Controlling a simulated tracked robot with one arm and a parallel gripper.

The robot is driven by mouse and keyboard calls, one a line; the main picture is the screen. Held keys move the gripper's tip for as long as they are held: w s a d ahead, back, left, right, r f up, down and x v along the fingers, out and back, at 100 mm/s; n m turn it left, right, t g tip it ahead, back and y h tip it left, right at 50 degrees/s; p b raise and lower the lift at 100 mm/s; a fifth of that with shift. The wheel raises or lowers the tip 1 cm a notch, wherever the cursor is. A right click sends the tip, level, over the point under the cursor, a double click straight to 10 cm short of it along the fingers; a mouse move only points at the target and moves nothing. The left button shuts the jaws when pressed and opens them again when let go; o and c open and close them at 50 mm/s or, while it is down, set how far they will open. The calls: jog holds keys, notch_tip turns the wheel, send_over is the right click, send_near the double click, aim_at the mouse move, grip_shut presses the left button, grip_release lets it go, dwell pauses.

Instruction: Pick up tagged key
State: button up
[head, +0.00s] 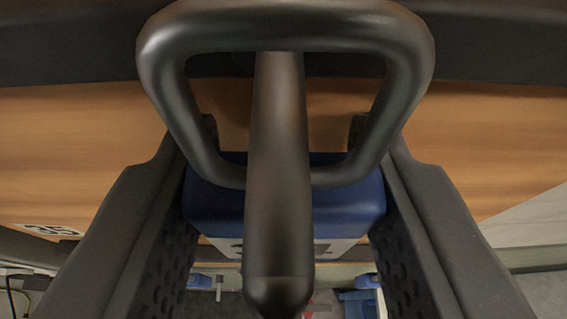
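My gripper (282,122) has two dark fingers that stand wide apart, one on each side, with dimpled inner faces. A blue block-like thing (345,208) with a white label at its lower edge sits between them. It looks like the tag of the key, and it spans nearly the whole gap. Whether the fingers touch it I cannot tell. A dark loop with a central bar (278,170) is close in front of the camera and covers the middle of the blue thing. I cannot tell whether this is the key or a part of my own.
An orange-brown wooden surface (70,150) lies behind the fingers, with a dark band (60,45) along the top. A small white "35" label (52,231) shows at the left. Small blue things (358,302) and a grey floor show at the bottom.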

jog(key=shift+a+r, duration=0.15)
jog(key=shift+r, duration=0.15)
jog(key=shift+s+f+b, duration=0.2)
jog(key=shift+s+b, duration=0.1)
jog(key=shift+b, duration=0.1)
jog(key=s+b, duration=0.9)
jog(key=s, duration=0.8)
jog(key=shift+s+d+r, duration=0.2)
jog(key=shift+d, duration=0.2)
jog(key=w+d+m+h+p, duration=0.3)
jog(key=w+d+p, duration=0.2)
jog(key=w+d, duration=0.5)
jog(key=w+f+p, duration=0.1)
jog(key=w+p, duration=0.5)
jog(key=w, duration=0.2)
jog(key=shift+d+f, duration=0.15)
jog(key=shift+d, duration=0.25)
